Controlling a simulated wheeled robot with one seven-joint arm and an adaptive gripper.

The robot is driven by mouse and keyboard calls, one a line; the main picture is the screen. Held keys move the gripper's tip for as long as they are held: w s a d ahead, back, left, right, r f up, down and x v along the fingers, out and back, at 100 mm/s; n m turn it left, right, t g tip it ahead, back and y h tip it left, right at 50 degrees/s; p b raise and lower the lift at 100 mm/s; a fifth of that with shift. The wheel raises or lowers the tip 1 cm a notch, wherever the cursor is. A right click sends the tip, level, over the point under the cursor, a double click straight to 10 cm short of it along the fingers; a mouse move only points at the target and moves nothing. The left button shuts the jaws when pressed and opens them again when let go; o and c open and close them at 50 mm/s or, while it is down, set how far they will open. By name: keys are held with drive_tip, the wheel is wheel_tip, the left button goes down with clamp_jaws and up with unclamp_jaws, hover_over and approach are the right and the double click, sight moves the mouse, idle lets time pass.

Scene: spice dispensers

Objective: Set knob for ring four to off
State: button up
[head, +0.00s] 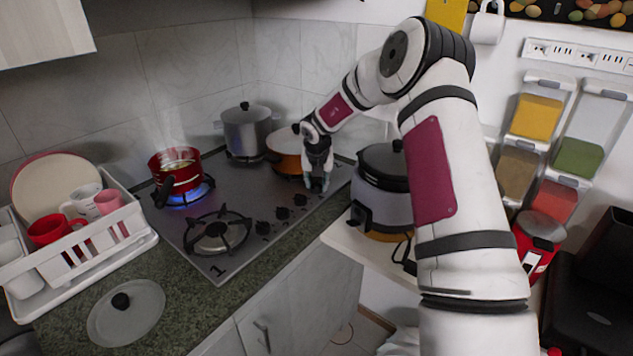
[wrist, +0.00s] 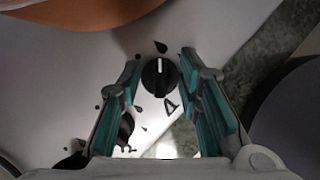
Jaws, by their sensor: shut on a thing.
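A round black knob (wrist: 158,77) with a white line sits on the grey hob (head: 215,197). In the wrist view its line points up toward a dark drop-shaped mark, and a mark like a 4 is printed just below it. My gripper (head: 317,186) reaches down at the hob's right end; in the wrist view its teal-padded fingers (wrist: 160,70) are shut on this knob, one on each side. In the head view the gripper hides the knob. Several other black knobs (head: 283,213) run along the front edge. An orange pan (head: 285,150) stands behind the gripper.
A red pot (head: 178,178) steams over a blue flame at the left. A steel pot (head: 246,130) stands at the back. A cooker (head: 384,205) stands right of the gripper. A dish rack (head: 100,240) and glass lid (head: 126,325) lie at left.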

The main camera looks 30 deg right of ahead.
drive_tip(key=shift+n, duration=0.3)
drive_tip(key=n+y+p, duration=0.1)
drive_tip(key=n, duration=0.2)
drive_tip(key=shift+s+d+n+y, duration=0.1)
drive_tip(key=shift+n+y, duration=0.2)
drive_tip(key=n+y, duration=0.2)
drive_tip(key=n, duration=0.3)
drive_tip(key=shift+f+n, duration=0.1)
drive_tip(key=shift+n, duration=0.3)
drive_tip(key=o, duration=1.1)
drive_tip(key=shift+v, duration=6.05)
